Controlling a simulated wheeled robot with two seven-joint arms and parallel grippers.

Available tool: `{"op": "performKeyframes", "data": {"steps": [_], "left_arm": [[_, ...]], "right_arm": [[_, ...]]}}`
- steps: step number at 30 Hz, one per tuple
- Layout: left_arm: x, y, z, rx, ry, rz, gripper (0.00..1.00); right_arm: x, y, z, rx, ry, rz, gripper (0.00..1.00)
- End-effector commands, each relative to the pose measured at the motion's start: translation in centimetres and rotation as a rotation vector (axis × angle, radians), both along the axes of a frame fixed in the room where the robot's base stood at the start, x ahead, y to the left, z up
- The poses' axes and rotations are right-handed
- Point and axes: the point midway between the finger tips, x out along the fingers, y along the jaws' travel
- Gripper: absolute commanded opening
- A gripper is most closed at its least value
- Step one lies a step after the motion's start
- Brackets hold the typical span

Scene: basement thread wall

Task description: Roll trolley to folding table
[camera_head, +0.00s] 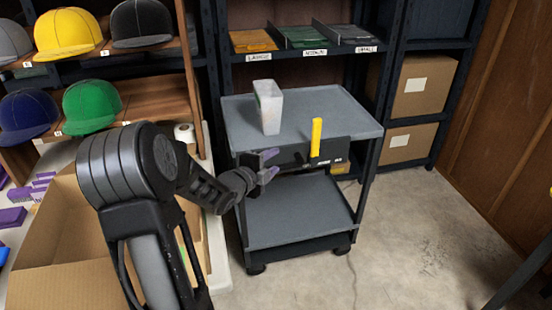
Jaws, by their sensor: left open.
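The trolley (345,118) is a grey cart with two shelves and small dark wheels, standing on the floor in the middle of the view. A white, translucent container (268,108) stands on its top shelf. A yellow upright piece (316,137) is at the trolley's front, by a dark front panel. My left gripper (269,164) is open, its purple-tipped fingers in front of the left part of that panel; I cannot tell whether they touch it. The yellow piece is right of the gripper, apart from it. My right gripper is not in view. I cannot clearly identify the folding table.
An open cardboard box (55,240) is on a white surface at left, beside purple items. Caps sit on wooden shelves (155,103) above. A dark rack (395,95) with bins and boxes stands behind the trolley. The concrete floor (430,235) at right is mostly clear.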

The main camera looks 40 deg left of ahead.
Motion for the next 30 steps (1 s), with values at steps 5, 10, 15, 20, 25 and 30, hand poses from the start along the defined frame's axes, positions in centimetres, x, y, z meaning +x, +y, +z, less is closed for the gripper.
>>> {"op": "performKeyframes", "data": {"steps": [5, 10, 15, 20, 25, 30], "left_arm": [[-1.4, -0.1, 0.2, 0.0, 0.0, 0.002, 0.41], [-2.4, -0.4, 0.3, 0.0, 0.002, 0.001, 0.41], [-2.7, -0.5, 0.2, -0.002, 0.003, 0.0, 0.41], [-2.7, -0.5, 0.2, -0.001, 0.003, 0.001, 0.41], [-2.7, -0.4, 0.1, -0.001, 0.001, 0.001, 0.41], [-2.7, -0.4, 0.2, -0.001, 0.002, 0.002, 0.41]], "right_arm": [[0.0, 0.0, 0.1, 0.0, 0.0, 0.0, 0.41], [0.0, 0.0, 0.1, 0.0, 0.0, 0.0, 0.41], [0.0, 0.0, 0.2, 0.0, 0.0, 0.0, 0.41], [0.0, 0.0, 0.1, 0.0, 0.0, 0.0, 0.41], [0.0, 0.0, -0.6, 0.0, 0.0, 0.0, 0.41], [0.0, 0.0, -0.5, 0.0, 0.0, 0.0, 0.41]]}}
